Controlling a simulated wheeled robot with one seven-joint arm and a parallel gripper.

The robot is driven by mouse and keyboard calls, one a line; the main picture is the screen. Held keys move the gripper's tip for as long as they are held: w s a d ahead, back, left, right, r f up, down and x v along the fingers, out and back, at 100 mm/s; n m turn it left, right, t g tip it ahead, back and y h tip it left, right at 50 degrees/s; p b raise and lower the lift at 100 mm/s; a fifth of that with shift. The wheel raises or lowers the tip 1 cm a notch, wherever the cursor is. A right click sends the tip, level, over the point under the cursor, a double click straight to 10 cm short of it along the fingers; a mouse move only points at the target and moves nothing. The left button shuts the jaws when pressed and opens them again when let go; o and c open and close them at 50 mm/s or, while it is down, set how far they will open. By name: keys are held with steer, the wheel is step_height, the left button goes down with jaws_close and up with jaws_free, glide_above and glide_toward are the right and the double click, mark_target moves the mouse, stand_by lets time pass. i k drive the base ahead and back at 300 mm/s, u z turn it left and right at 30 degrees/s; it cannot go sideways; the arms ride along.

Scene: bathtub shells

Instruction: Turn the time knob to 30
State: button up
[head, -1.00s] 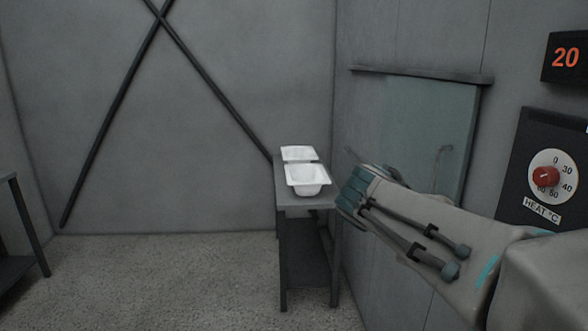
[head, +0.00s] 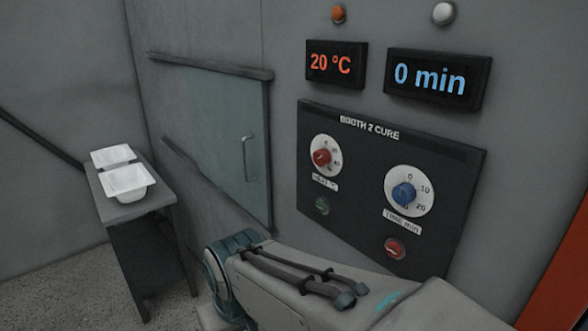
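The time knob (head: 404,194) is blue and sits on a white dial marked 0, 10 and 20, with more marks too small to read, over a label reading TIME MIN. It is on the right of a dark wall panel (head: 458,175) titled BOOTH 2 CURE. The blue display (head: 437,79) above reads 0 min. My arm reaches across the bottom of the head view, below the panel and apart from the knob. My gripper's fingertips do not show.
A red heat knob (head: 321,157) is left of the time knob, under a display (head: 336,65) reading 20 °C. Green (head: 322,206) and red (head: 395,248) buttons sit below the dials. A sliding door (head: 215,140) and a table (head: 165,206) with white shells (head: 127,182) stand left.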

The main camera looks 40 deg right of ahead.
mark_target(404, 193)
steer(key=z, duration=1.6)
steer(key=k, duration=1)
steer(key=z, duration=0.55)
